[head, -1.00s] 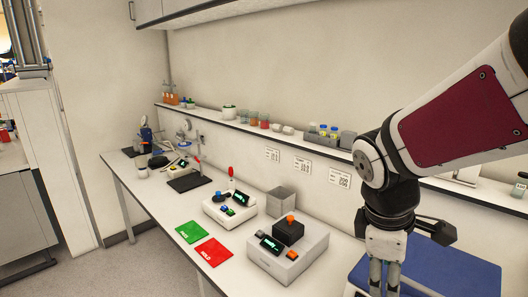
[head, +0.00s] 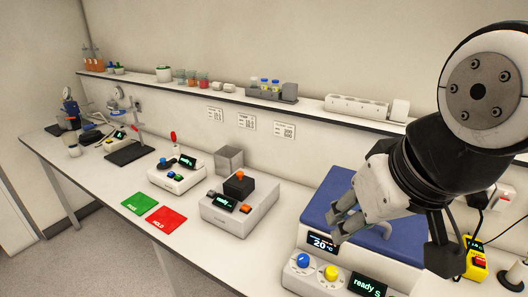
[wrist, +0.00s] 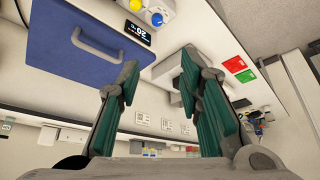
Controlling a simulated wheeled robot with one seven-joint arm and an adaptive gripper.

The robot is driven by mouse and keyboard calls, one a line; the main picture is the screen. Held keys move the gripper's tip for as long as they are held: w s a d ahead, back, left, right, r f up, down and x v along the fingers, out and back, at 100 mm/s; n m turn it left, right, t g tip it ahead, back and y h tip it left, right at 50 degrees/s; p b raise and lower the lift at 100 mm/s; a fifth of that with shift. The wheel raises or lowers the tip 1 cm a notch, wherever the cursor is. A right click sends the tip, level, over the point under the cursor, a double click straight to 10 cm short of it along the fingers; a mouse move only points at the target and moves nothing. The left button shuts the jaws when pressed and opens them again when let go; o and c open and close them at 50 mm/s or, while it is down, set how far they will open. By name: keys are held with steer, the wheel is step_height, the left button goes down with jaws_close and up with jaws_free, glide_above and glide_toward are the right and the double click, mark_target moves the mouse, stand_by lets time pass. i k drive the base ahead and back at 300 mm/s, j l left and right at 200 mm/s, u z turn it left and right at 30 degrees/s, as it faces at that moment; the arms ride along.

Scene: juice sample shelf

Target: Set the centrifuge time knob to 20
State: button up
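The centrifuge has a blue lid (head: 385,240) and a pale front panel. A blue knob (head: 303,260) sits left of a yellow knob (head: 331,272) on that panel. I cannot read which one is the time knob. A small display (head: 322,243) above them reads about 20 °C, and a green-lettered screen (head: 367,285) reads "ready". My gripper (head: 340,219) is over the lid's left part, above and behind the knobs, touching neither. In the wrist view my gripper (wrist: 159,68) is open and empty; the blue knob (wrist: 135,4) and yellow knob (wrist: 157,18) show at the top edge.
A grey device with an orange knob (head: 240,174) stands left of the centrifuge. Green (head: 139,203) and red (head: 166,218) cards lie farther left. A shelf (head: 310,113) with a white power strip (head: 357,105) runs behind. A yellow device (head: 478,258) stands right.

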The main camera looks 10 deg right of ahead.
mark_target(332, 272)
steer(key=k+j+z, duration=0.95)
steer(key=k, duration=0.15)
steer(key=i+u, duration=0.2)
steer(key=u, duration=0.15)
steer(key=i+u, duration=0.3)
steer(key=k+j, duration=0.05)
steer(key=k, duration=0.05)
